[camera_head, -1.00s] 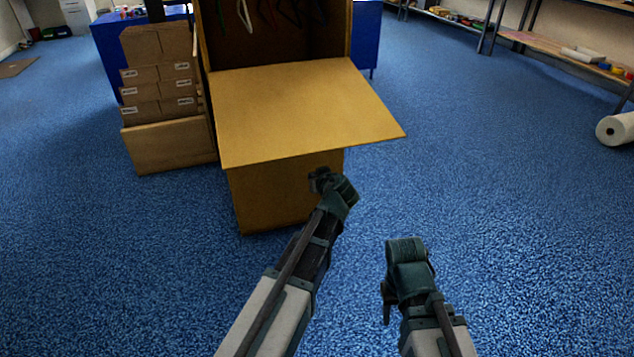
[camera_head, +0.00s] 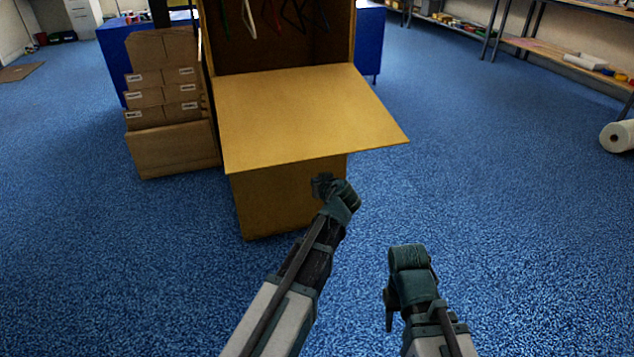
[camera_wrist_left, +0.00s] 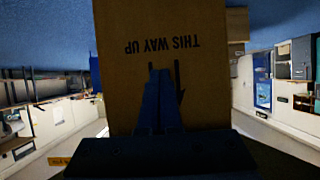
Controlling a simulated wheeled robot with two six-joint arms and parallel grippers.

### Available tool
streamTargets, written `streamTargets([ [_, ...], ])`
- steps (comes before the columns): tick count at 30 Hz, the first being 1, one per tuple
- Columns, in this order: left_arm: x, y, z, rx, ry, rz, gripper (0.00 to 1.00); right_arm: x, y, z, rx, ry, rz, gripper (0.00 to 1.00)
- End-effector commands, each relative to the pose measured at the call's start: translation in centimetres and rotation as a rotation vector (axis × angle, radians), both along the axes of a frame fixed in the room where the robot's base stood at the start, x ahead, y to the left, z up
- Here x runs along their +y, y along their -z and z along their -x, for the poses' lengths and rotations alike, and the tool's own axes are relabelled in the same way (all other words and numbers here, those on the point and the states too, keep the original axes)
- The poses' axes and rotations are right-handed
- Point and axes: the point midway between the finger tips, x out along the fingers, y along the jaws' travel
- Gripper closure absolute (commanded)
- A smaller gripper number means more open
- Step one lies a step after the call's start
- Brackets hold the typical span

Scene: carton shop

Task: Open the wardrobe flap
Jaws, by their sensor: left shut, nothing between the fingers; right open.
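The wardrobe carton (camera_head: 290,198) stands on the blue floor ahead of me, with its upper front open and hangers showing inside. Its flap (camera_head: 305,112) is folded down and sticks out toward me, roughly level. My left gripper (camera_head: 323,184) is shut and empty, below the flap and near the carton's lower front; I cannot tell whether it touches. In the left wrist view, the shut fingers (camera_wrist_left: 160,85) lie in front of a brown cardboard face (camera_wrist_left: 125,75) with upside-down "THIS WAY UP" print. My right gripper (camera_head: 390,318) is open and empty, low at the right, away from the carton.
Stacked flat cartons (camera_head: 165,105) stand close at the wardrobe carton's left. Blue tables or cabinets (camera_head: 368,42) are behind it. Shelves (camera_head: 560,50) and a white roll (camera_head: 617,136) are at the far right. The floor right of the carton is clear.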

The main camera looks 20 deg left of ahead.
Motion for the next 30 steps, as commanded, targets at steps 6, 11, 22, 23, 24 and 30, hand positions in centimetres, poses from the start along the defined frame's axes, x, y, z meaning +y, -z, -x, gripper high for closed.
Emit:
streamTargets([
  [6,0.0,0.0,0.0,0.0,0.0,0.0,1.0,0.0,0.0,0.0,0.0,0.0,0.0,0.5],
  [11,0.0,0.0,0.0,0.0,0.0,0.0,1.0,0.0,0.0,0.0,0.0,0.0,0.0,0.5],
  [22,-2.8,-3.0,4.4,0.0,0.004,0.0,1.0,0.0,-3.0,0.0,0.001,-0.006,0.0,0.5],
  [23,-3.2,-3.3,4.9,0.0,0.004,0.0,1.0,0.0,-3.3,0.0,0.001,-0.007,0.0,0.5],
  [24,-3.6,-3.7,5.5,0.0,0.004,0.0,1.0,0.0,-3.7,0.0,0.001,-0.008,0.0,0.5],
  [30,-5.6,-5.3,8.2,0.0,0.003,0.0,1.0,0.0,-5.3,0.0,0.001,-0.008,0.001,0.5],
])
